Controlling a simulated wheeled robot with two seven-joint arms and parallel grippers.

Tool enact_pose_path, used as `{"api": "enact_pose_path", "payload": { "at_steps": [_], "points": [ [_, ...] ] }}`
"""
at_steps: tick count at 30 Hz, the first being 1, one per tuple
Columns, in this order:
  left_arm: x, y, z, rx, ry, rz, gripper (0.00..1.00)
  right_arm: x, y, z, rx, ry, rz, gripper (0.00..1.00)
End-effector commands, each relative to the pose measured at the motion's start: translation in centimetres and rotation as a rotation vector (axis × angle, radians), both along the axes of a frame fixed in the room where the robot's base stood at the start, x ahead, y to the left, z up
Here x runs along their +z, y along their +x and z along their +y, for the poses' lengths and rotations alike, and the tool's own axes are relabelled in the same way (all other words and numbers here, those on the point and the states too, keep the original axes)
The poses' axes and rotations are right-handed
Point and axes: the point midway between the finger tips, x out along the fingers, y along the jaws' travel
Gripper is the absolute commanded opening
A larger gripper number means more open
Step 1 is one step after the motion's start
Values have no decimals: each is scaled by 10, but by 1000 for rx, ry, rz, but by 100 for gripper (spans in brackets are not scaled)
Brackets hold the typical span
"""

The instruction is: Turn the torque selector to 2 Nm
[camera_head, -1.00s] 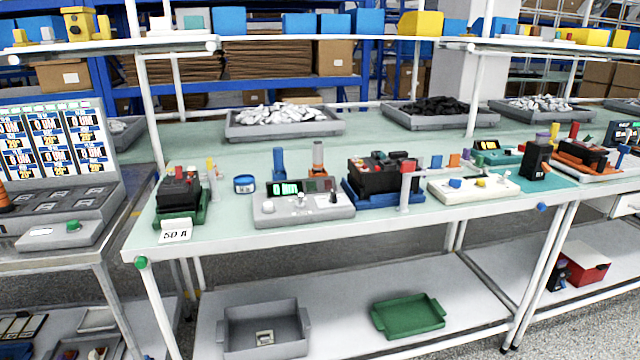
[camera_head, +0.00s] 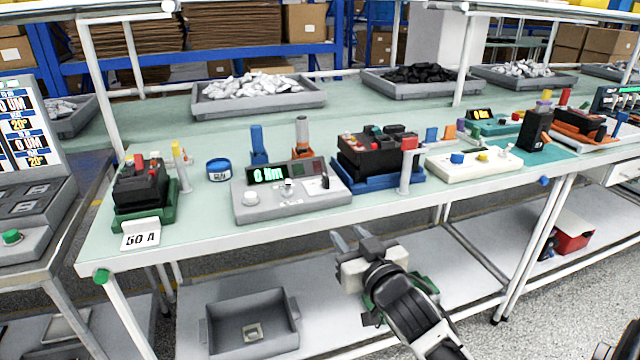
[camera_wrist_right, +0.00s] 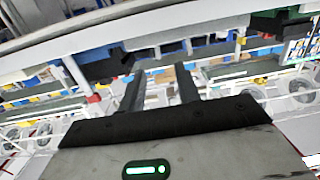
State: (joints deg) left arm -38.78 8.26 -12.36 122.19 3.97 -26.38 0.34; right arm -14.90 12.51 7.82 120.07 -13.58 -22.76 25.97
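The grey torque console (camera_head: 270,210) stands on the near part of the bench, left of a black breaker. Its green display (camera_head: 267,174) reads 0 Nm. A small pale knob (camera_head: 288,188) sits in the middle of its panel, with a black lever (camera_head: 325,181) at the right and a white round button (camera_head: 250,198) at the left. Which of these is the torque selector I cannot tell for sure. My right gripper (camera_head: 348,233) is in front of and below the bench edge, apart from the console. In the right wrist view its fingers (camera_wrist_right: 160,72) are apart and empty. My left gripper is out of view.
A black breaker in a blue cradle (camera_head: 380,183) and a red-topped white post (camera_head: 405,170) stand right of the console. A 50 A breaker (camera_head: 138,190) and a blue tape roll (camera_head: 218,170) stand to the left. A lower shelf holds a grey bin (camera_head: 250,325).

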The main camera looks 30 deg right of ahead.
Motion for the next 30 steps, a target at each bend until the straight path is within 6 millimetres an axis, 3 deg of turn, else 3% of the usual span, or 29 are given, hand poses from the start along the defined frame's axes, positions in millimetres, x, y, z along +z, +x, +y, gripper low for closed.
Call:
{"api": "enact_pose_path", "payload": {
  "at_steps": [1,5,8,24,30],
  "points": [
    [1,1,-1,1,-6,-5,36,14,7,-12,-25,-1,-43,33],
    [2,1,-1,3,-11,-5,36,28,18,-23,-48,3,-81,33],
    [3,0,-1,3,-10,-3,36,29,31,-26,-47,1,-81,33],
    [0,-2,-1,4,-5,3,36,28,139,-52,-47,3,-77,33],
    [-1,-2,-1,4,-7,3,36,27,160,-57,-46,2,-76,33]
  ]
}}
